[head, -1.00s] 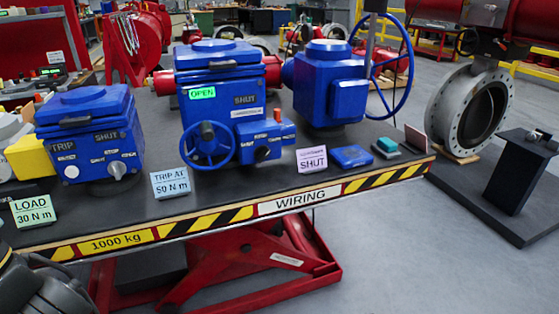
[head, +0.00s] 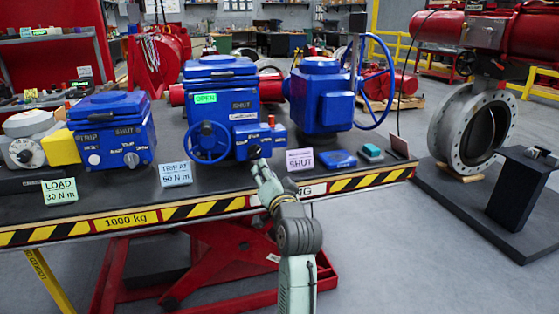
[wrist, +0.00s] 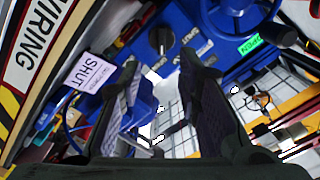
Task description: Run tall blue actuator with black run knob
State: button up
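The tall blue actuator (head: 225,80) stands mid-table with a green OPEN display and a blue handwheel (head: 208,142) on its front. In the wrist view its blue face, green OPEN display (wrist: 250,44) and part of the handwheel show tilted. The black run knob (wrist: 160,39) is on the blue control box (head: 250,137) right of the handwheel; in the head view my gripper mostly hides it. My gripper (head: 254,154) is close in front of that box. In the wrist view my gripper (wrist: 158,62) has its fingers apart and empty, with the knob just beyond the fingertips. Contact cannot be told.
Another blue actuator (head: 113,135) stands left and a third (head: 320,95) right. A SHUT card (head: 299,159), a TRIP AT 50 N m card (head: 174,174) and a blue cover (head: 338,159) are near the table's front edge.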

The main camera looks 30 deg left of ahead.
aim_at(256, 155)
jog(key=p+x, duration=0.2)
jog(key=x, duration=0.8)
jog(key=shift+a, duration=0.35)
grip_shut()
